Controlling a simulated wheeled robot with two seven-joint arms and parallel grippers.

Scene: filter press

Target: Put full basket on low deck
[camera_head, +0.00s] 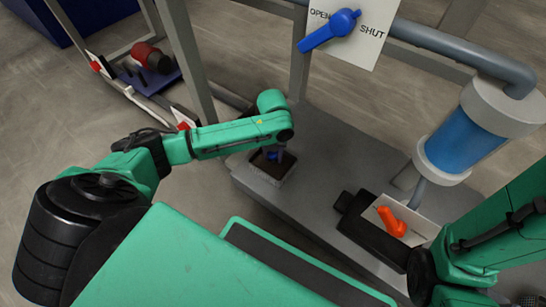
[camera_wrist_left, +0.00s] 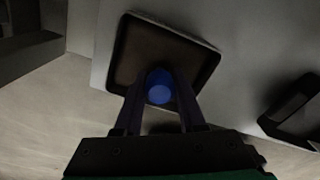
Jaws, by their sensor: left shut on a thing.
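The basket (camera_head: 264,174) is a small square box with a pale rim and dark brown contents, at the left corner of the grey low deck (camera_head: 325,150). In the left wrist view the basket (camera_wrist_left: 193,50) shows from above, with a blue round knob (camera_wrist_left: 159,86) at its near side. My left gripper (camera_head: 276,156) is over the basket, its fingers (camera_wrist_left: 160,92) shut on the blue knob. I cannot tell whether the basket's underside touches the deck. My right arm comes in from the right; its fingertips cannot be made out.
A blue valve handle (camera_head: 330,30) sits on the OPEN/SHUT plate, pointing toward OPEN. A blue filter cylinder (camera_head: 461,140) with a grey pipe stands at the right. Grey posts rise behind the deck.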

